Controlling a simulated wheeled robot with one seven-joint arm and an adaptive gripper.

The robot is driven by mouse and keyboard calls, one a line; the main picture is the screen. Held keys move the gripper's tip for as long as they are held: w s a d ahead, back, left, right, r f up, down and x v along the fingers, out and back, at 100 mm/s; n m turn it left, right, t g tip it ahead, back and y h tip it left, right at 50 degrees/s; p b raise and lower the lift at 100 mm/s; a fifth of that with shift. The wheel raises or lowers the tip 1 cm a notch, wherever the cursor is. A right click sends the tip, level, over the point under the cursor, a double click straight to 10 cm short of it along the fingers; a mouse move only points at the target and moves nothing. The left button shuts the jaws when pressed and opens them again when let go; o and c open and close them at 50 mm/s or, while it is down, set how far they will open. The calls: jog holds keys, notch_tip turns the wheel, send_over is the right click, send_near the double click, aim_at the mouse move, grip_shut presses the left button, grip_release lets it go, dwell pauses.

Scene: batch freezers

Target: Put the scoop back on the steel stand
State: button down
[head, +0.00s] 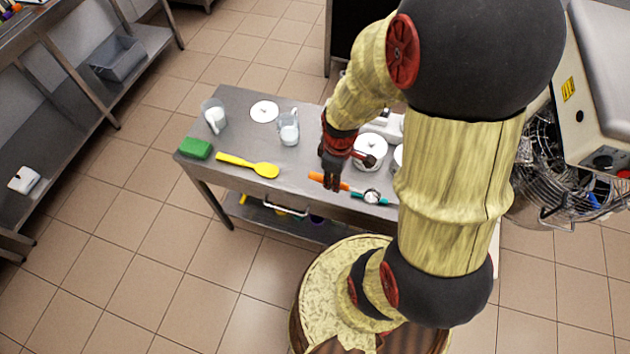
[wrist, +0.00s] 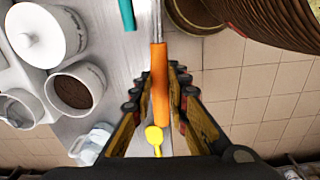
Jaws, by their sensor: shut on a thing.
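The scoop's orange handle (head: 319,177) is at the front edge of the steel table (head: 226,172). In the wrist view the orange handle (wrist: 160,85) lies between the two fingers, with a metal shaft running up out of the picture. My gripper (head: 332,186) points down and is shut on this handle; it also shows in the wrist view (wrist: 160,98). A round metal part (head: 372,195), likely the scoop's bowl, shows to the right over a teal-handled tool (head: 384,200). Whether the scoop touches the table is unclear. I cannot pick out a separate steel stand.
A yellow spoon (head: 246,165), green sponge (head: 195,148), two clear jugs (head: 214,116) (head: 288,128) and a white disc (head: 264,111) are on the table's left. A white lidded pot (head: 370,151) stands behind my gripper. A machine (head: 600,110) stands at right.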

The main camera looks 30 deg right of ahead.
jog(key=shift+s+d+r+n, duration=0.1)
jog(key=shift+s+n, duration=0.1)
jog(key=shift+s, duration=0.45)
jog(key=shift+s+d+r+n, duration=0.1)
jog(key=shift+s+n, duration=0.1)
jog(key=shift+s, duration=0.4)
jog(key=shift+w+f, duration=0.2)
jog(key=shift+f, duration=0.05)
jog(key=w+a+f+b, duration=0.15)
jog(key=w+f, duration=0.25)
jog(key=w, duration=0.5)
jog(key=b, duration=0.2)
send_over(309, 182)
jog(key=f, duration=0.5)
jog(key=shift+s, duration=0.3)
jog(key=shift+w+f+b, duration=0.15)
jog(key=shift+f+b, duration=0.05)
jog(key=shift+f, duration=0.7)
jog(key=shift+w+f+b, duration=0.15)
jog(key=shift+f+b, duration=0.05)
jog(key=shift+f, duration=0.7)
jog(key=shift+f, duration=0.2)
jog(key=c, duration=1.7)
grip_release()
